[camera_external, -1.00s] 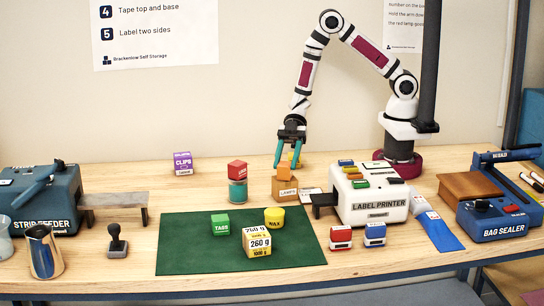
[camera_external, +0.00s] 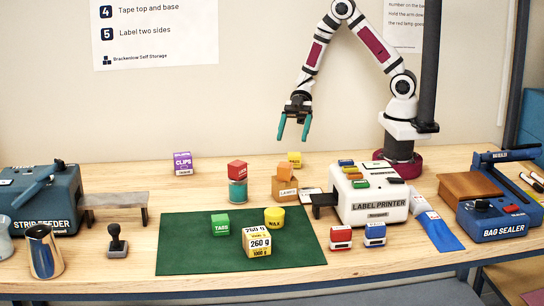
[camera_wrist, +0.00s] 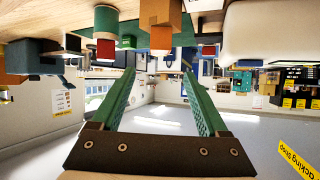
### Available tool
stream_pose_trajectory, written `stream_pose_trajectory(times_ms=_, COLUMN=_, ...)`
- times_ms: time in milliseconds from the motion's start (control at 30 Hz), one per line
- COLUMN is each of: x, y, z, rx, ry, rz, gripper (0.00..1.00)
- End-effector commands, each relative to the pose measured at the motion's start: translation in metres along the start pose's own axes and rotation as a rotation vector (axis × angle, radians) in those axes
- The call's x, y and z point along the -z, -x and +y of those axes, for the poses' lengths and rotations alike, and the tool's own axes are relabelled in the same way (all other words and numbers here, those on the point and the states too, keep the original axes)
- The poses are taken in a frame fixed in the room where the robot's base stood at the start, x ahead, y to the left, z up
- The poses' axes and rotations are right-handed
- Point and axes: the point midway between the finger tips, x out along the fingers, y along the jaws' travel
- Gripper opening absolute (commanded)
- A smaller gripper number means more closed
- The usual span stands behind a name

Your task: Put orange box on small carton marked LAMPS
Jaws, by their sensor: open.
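The orange box (camera_external: 285,171) sits on top of the small brown carton marked LAMPS (camera_external: 286,188), turned a little relative to it. In the wrist view, which looks upside down, the orange box (camera_wrist: 161,38) shows against the carton (camera_wrist: 161,12) near the top edge. My gripper (camera_external: 293,138) hangs above the orange box, clear of it, with its teal fingers spread and nothing between them. The open fingers also show in the wrist view (camera_wrist: 160,72).
A red box (camera_external: 237,169) stands on a teal jar (camera_external: 238,190) left of the carton. The label printer (camera_external: 370,207) stands to the right. A green mat (camera_external: 190,255) with several items lies in front.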

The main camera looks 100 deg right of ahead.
Motion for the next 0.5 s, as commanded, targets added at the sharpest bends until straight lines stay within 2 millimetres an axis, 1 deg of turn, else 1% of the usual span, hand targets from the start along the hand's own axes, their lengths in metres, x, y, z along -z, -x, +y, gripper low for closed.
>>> stream_pose_trajectory(times_ms=33, x=0.000, y=0.007, z=0.001, rx=-0.003, ry=0.001, rz=0.000, gripper=0.77)
stream_pose_trajectory(times_ms=133, x=0.002, y=0.015, z=0.006, rx=-0.030, ry=0.000, rz=-0.013, gripper=0.77)
stream_pose_trajectory(times_ms=167, x=0.003, y=0.016, z=0.013, rx=-0.066, ry=-0.001, rz=-0.030, gripper=0.77)
stream_pose_trajectory(times_ms=233, x=0.012, y=0.024, z=0.045, rx=-0.240, ry=-0.012, rz=-0.104, gripper=0.77)
stream_pose_trajectory(times_ms=267, x=0.017, y=0.033, z=0.064, rx=-0.358, ry=-0.029, rz=-0.152, gripper=0.77)
stream_pose_trajectory(times_ms=300, x=0.025, y=0.053, z=0.088, rx=-0.542, ry=-0.071, rz=-0.225, gripper=0.77)
stream_pose_trajectory(times_ms=333, x=0.030, y=0.073, z=0.100, rx=-0.679, ry=-0.123, rz=-0.280, gripper=0.77)
stream_pose_trajectory(times_ms=367, x=0.032, y=0.094, z=0.104, rx=-0.803, ry=-0.188, rz=-0.332, gripper=0.77)
stream_pose_trajectory(times_ms=400, x=0.032, y=0.122, z=0.099, rx=-0.945, ry=-0.299, rz=-0.397, gripper=0.77)
stream_pose_trajectory(times_ms=433, x=0.030, y=0.140, z=0.086, rx=-1.030, ry=-0.397, rz=-0.442, gripper=0.77)
stream_pose_trajectory(times_ms=467, x=0.026, y=0.155, z=0.067, rx=-1.096, ry=-0.509, rz=-0.484, gripper=0.77)
stream_pose_trajectory(times_ms=500, x=0.019, y=0.167, z=0.034, rx=-1.147, ry=-0.669, rz=-0.534, gripper=0.77)
